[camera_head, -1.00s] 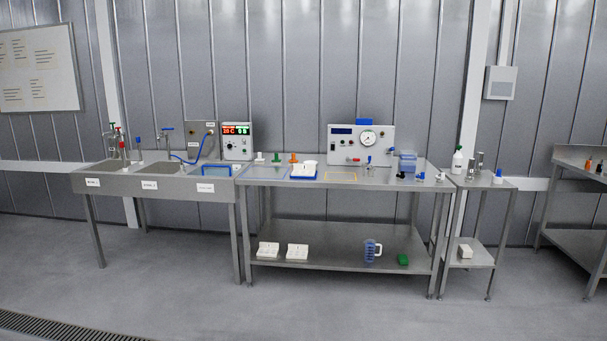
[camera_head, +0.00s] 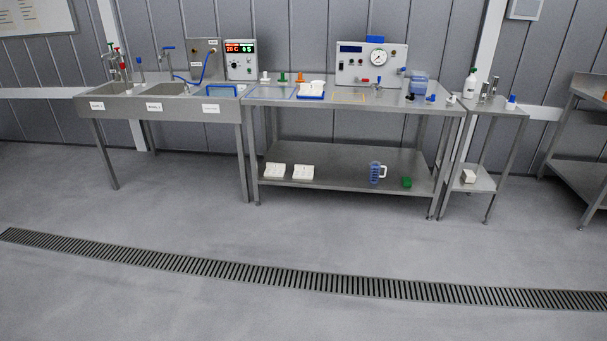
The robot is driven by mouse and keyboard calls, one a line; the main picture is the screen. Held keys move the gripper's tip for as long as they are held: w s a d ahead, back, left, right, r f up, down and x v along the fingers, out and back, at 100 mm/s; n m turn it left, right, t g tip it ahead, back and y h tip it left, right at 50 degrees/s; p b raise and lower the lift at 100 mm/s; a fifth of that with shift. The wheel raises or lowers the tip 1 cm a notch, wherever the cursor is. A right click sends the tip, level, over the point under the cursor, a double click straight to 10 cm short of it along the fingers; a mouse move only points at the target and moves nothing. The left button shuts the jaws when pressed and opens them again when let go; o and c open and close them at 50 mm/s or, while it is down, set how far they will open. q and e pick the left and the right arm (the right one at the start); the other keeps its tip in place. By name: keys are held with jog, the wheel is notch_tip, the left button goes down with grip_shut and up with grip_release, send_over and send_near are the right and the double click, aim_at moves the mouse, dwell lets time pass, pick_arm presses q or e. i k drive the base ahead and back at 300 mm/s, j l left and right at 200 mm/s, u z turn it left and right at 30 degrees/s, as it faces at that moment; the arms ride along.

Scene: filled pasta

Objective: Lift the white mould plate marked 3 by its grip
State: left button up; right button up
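Two white plates lie side by side on the lower shelf of the steel table, a left plate (camera_head: 274,171) and a right plate (camera_head: 303,172). Another white block-like piece (camera_head: 312,88) sits in a blue tray (camera_head: 311,96) on the table top. All are small in the head view. I cannot read a number on any of them or make out a grip. Neither of my grippers is in view.
The steel table (camera_head: 350,107) stands between a sink unit (camera_head: 165,106) and a small side table (camera_head: 490,106). A blue jug (camera_head: 376,172) and a green block (camera_head: 407,182) share the lower shelf. The floor in front is clear, crossed by a drain grate (camera_head: 300,279).

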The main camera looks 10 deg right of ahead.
aim_at(306, 89)
jog(key=i+l+z, duration=0.35)
jog(key=i, duration=0.3)
jog(key=i+l+z, duration=0.1)
jog(key=i+z, duration=0.25)
jog(key=i, duration=1.6)
jog(key=i+l+u, duration=0.1)
jog(key=i+u, duration=0.35)
jog(key=i+l+u, duration=0.25)
jog(key=u, duration=0.2)
jog(key=i+l+u, duration=0.7)
jog(key=l+u, duration=0.2)
